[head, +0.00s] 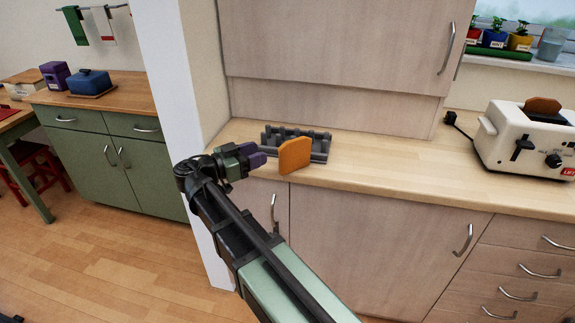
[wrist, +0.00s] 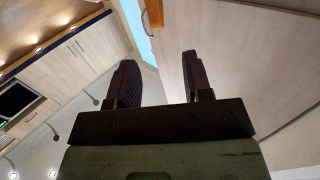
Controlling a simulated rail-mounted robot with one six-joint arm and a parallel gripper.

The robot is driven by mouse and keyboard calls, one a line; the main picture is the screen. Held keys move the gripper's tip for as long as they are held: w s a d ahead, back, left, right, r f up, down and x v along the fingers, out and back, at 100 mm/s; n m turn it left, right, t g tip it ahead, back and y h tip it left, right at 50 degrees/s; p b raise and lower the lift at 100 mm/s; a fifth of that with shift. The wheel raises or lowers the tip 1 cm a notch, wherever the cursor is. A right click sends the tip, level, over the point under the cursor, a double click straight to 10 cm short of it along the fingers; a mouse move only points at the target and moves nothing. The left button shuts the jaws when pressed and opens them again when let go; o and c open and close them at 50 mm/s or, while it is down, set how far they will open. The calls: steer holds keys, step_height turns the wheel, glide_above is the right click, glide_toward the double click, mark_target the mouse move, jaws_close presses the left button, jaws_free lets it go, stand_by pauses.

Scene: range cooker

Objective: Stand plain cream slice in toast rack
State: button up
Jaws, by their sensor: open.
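An orange-tan bread slice (head: 295,155) stands upright at the grey toast rack (head: 320,148) on the worktop in the head view. It overlaps the rack's front, and I cannot tell whether its foot is in a slot. No slice that looks cream shows. A brown slice (head: 543,105) pokes out of the toaster (head: 520,140) at the right. My gripper (head: 259,157) is just left of the orange-tan slice. In the wrist view my gripper (wrist: 157,75) is open, with nothing between its fingers. An orange edge (wrist: 155,12), probably the slice, shows beyond the fingertips.
The worktop (head: 400,165) is clear between rack and toaster. A cabinet front (head: 340,45) rises behind the rack, and a white wall end (head: 175,80) stands to the left.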

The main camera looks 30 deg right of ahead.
mark_target(284, 145)
steer(key=d, duration=1.1)
steer(key=shift+w, duration=0.4)
jaws_close()
